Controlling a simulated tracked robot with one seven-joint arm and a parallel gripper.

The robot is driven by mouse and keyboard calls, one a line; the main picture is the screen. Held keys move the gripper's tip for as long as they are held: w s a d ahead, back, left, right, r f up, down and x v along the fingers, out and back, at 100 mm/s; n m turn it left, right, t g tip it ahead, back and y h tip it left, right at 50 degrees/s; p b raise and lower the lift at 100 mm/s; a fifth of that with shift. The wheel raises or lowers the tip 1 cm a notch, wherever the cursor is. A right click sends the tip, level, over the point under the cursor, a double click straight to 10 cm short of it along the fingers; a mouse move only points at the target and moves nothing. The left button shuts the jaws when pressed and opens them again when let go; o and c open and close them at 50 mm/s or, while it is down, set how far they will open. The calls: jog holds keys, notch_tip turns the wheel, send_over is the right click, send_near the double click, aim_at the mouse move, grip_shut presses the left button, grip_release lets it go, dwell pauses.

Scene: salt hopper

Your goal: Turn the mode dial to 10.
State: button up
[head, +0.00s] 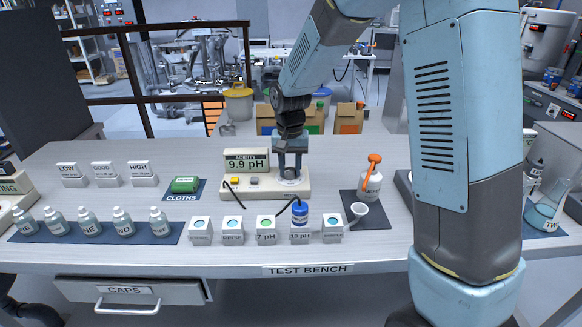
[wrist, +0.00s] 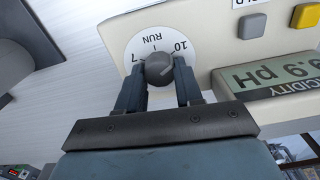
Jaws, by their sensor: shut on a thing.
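The mode dial's grey knob (wrist: 160,68) sits on a white disc marked 7, RUN and 10 in the wrist view. The 7 is at the left, RUN at the top middle and 10 at the right. My gripper (wrist: 160,80) is shut on the knob, one finger on each side. Which mark the knob points to I cannot tell. In the head view, my gripper (head: 290,172) reaches down onto the right part of the acidity meter (head: 262,190), and its fingers partly cover the dial. The meter's display (head: 247,164) reads 9.9 pH.
A yellow button (wrist: 305,16) and a grey button (wrist: 253,25) lie beside the dial. In front of the meter stand several labelled cups, with a blue-capped one (head: 300,215) among them. A bottle with an orange top (head: 371,180) stands to the right. Bottles (head: 88,222) stand at left.

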aim_at(290, 169)
jog(key=shift+w+r, duration=0.1)
dwell(0.3)
jog(key=o, duration=1)
jog(key=shift+o, duration=0.2)
notch_tip(290, 169, up, 14)
jog(key=shift+f, duration=0.2)
jog(key=s+d+r+t, duration=0.3)
jog(key=s+d+r, duration=0.4)
jog(key=s+d, duration=0.45)
jog(key=s+d+t, duration=0.1)
jog(key=s+d, duration=0.2)
jog(key=s, duration=0.4)
jog(key=s+d+n+t, duration=0.1)
jog(key=s+d, duration=0.3)
jog(key=s, duration=0.3)
jog(key=shift+s+d+f+t, duration=0.2)
jog(key=shift+s+f+t, duration=0.05)
jog(key=shift+t, duration=0.05)
